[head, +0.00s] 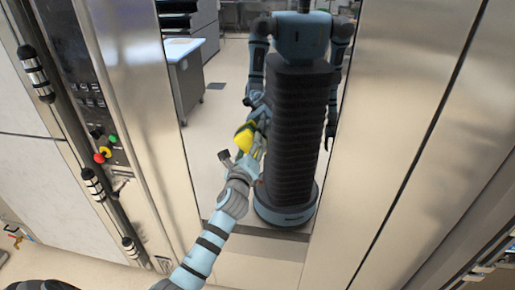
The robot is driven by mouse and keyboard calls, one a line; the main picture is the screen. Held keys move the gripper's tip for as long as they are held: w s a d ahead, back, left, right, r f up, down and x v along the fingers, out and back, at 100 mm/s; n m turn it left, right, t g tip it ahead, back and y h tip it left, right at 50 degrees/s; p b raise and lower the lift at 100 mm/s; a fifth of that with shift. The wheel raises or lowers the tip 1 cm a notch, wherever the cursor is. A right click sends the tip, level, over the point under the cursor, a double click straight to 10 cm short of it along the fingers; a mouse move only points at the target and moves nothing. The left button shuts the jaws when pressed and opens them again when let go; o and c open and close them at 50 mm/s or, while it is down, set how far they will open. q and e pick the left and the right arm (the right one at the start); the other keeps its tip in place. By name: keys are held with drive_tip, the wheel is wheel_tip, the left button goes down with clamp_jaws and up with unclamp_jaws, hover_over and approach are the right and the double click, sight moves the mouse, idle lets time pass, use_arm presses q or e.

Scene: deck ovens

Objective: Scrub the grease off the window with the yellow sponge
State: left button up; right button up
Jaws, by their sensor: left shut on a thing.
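The window (216,128) is a tall, mirror-like pane in the steel oven front, and it reflects my own body and the room. The yellow sponge (243,138) is near the middle of the pane. My left gripper (247,150) reaches up from below and is shut on the sponge, holding it at or very close to the glass. The reflected arm meets it there, so I cannot tell whether they touch. I cannot make out any grease on the pane. My right gripper is not in view, except for a reflected arm hanging at the right.
Steel panels (418,120) flank the window on both sides. At the left is a control panel (85,90) with red, yellow and green knobs (104,151), beside dark hinge-like fittings (37,75). The cabinet and floor inside the pane appear to be reflections.

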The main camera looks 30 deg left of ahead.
use_arm(q)
drive_tip(key=shift+s+a, duration=0.55)
drive_tip(key=shift+a, duration=0.95)
drive_tip(key=shift+s+a, duration=0.5)
drive_tip(key=shift+a, duration=1.05)
drive_tip(key=shift+s+a, duration=0.55)
drive_tip(key=shift+a, duration=0.95)
approach(223, 138)
drive_tip(key=shift+w+r, duration=0.1)
drive_tip(key=shift+w, duration=0.15)
drive_tip(key=v, duration=0.3)
drive_tip(key=shift+s, duration=0.1)
